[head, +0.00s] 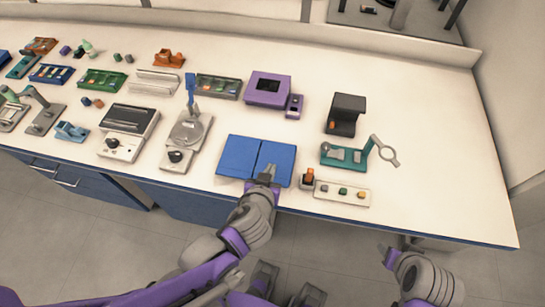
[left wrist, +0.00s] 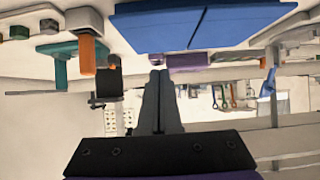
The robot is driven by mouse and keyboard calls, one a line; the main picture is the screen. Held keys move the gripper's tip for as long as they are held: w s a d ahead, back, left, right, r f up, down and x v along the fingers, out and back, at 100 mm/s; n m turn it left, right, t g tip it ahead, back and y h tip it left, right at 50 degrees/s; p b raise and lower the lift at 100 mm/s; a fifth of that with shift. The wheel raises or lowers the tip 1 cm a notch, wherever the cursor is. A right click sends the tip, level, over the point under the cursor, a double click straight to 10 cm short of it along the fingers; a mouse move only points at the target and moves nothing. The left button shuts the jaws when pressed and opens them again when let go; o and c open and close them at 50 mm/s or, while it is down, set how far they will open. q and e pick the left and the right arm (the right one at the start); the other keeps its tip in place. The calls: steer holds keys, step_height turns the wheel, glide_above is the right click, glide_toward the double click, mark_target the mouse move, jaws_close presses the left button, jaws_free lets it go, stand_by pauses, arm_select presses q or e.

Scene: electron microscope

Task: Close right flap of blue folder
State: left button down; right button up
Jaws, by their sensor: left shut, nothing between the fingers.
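The blue folder (head: 238,157) lies on the white bench near its front edge. It shows two flat blue panels with a dark seam between them; the right flap (head: 277,158) is the right panel. My left gripper (head: 268,170) is shut and empty, at the front part of the right flap and partly covering it. I cannot tell whether it touches. In the left wrist view the folder (left wrist: 160,28) spans the top, seen upside down, with the shut fingertips (left wrist: 158,74) just below it. My right gripper (head: 388,257) is low at the right, off the bench; its fingers are unclear.
An orange-topped block (head: 307,178) and a pale tray with coloured buttons (head: 342,193) stand close right of the folder. A grey device with a round plate (head: 188,132) is at its left. A purple instrument (head: 269,90) stands behind. The bench's right end is clear.

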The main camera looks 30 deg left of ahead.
arm_select(q)
steer(key=f+b, duration=0.1)
steer(key=s+f+b, duration=0.1)
steer(key=f, duration=0.1)
steer(key=f+b, duration=0.1)
steer(key=f, duration=0.1)
steer(key=shift+s+d, duration=0.25)
steer(key=shift+s, duration=0.15)
steer(key=shift+s+f+b, duration=0.15)
steer(key=shift+f+b, duration=0.6)
steer(key=shift+b, duration=0.05)
steer(key=shift+s+d+f, duration=0.1)
steer(key=shift+s+f, duration=0.1)
steer(key=shift+s, duration=0.1)
steer(key=shift+s+f+b, duration=0.15)
steer(key=shift+f+b, duration=0.2)
steer(key=shift+b, duration=0.2)
steer(key=shift+f, duration=0.1)
steer(key=shift+w, duration=0.25)
arm_select(e)
step_height(320, 180, down, 7)
steer(key=s, duration=0.1)
steer(key=shift+s+d+r, duration=0.15)
steer(key=shift+s, duration=0.25)
arm_select(q)
steer(key=shift+r, duration=0.2)
